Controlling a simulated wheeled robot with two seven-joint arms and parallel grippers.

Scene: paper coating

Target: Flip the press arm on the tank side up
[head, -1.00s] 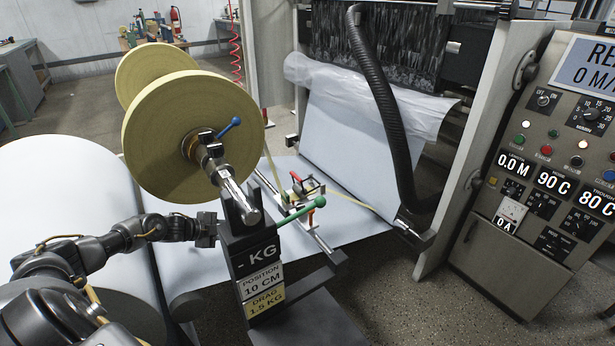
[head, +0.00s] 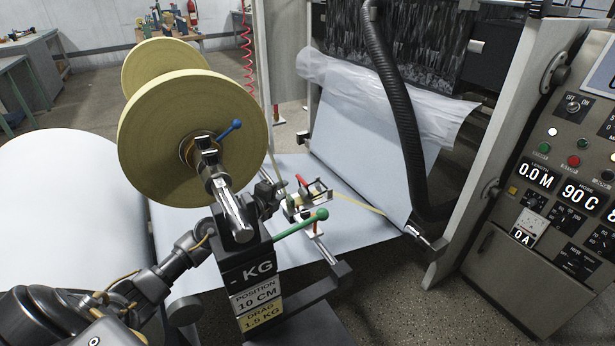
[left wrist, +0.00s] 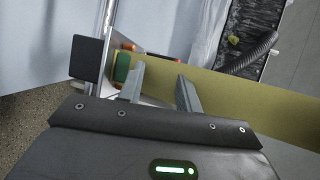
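A small clamp-like device (head: 313,194) with a red lever (head: 301,182) sits on a metal rail over the white sheet. I cannot tell for certain which part is the press arm. A lever with a green handle (head: 301,223) reaches right from the dark stand, in front of the device. My left gripper (head: 272,190) is just left of the device, behind the stand and partly hidden by it. Green and orange parts (left wrist: 122,66) show just beyond the fingertips. My right gripper is out of view.
A black hose (head: 400,110) and control panel (head: 560,200) are at right.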

